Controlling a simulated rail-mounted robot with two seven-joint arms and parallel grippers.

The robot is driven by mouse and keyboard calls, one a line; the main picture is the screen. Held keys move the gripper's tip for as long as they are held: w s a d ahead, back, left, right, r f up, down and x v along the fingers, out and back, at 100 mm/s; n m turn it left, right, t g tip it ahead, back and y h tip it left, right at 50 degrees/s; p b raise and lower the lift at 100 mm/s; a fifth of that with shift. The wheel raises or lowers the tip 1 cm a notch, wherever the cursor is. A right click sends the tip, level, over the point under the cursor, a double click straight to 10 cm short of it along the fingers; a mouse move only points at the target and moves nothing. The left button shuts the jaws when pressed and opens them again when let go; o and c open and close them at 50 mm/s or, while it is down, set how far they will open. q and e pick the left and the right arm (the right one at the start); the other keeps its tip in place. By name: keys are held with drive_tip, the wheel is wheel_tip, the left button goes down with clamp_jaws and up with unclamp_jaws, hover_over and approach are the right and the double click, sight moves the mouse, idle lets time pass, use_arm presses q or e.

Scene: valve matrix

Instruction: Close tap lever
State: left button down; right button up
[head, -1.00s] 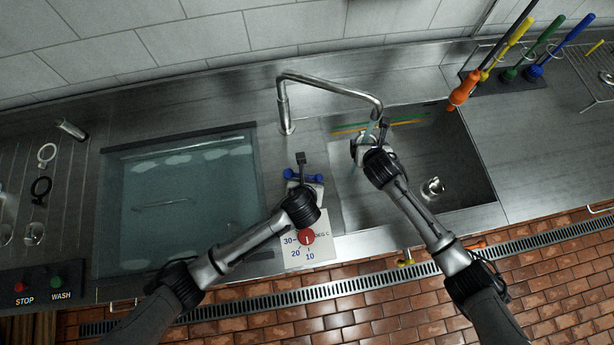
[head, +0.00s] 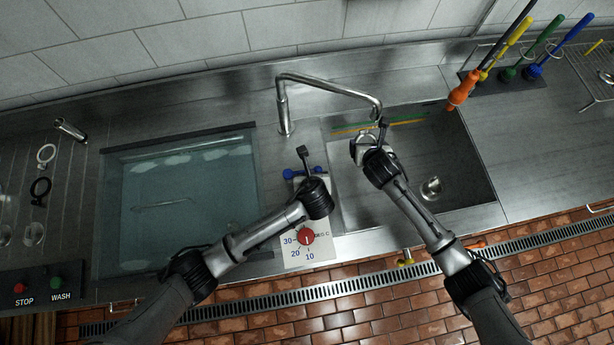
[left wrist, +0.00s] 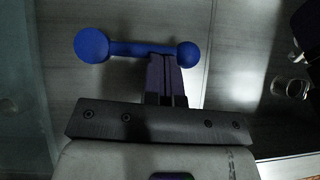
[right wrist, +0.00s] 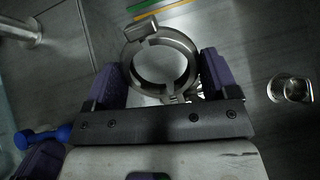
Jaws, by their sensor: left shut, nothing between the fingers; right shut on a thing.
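The blue tap lever (head: 289,174) is a bar with a round knob at each end, on the counter between the two basins. In the left wrist view the lever (left wrist: 125,47) lies nearly level across the picture, larger knob at left. My left gripper (left wrist: 166,75) is shut and empty, its fingertips against or just over the bar beside the smaller right knob; contact is unclear. My right gripper (right wrist: 163,75) is shut on a round metal vessel (right wrist: 186,48), which it holds over the right basin. The vessel (head: 358,148) is under the curved spout (head: 330,86). No water stream shows.
A water-filled basin (head: 185,205) lies at left. A white dial panel with a red knob (head: 305,236) sits in front of the lever. Colored-handled tools (head: 463,92) stand at the back right.

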use_arm(q)
drive_tip(key=shift+s, duration=0.15)
drive_tip(key=shift+s, duration=0.3)
drive_tip(key=s, duration=0.2)
drive_tip(key=shift+s+d+r, duration=0.3)
drive_tip(key=shift+s, duration=0.05)
drive_tip(key=a+v, duration=0.1)
drive_tip(key=v, duration=1)
drive_tip(key=x, duration=1)
drive_tip(key=shift+s+d+f, duration=0.15)
drive_tip(key=shift+s+d, duration=0.05)
drive_tip(key=shift+d, duration=0.05)
drive_tip(key=w, duration=0.3)
drive_tip(key=shift+a+f, duration=0.2)
drive_tip(key=shift+f, duration=0.2)
drive_tip(key=shift+w+a+f, duration=0.15)
drive_tip(key=shift+w, duration=0.4)
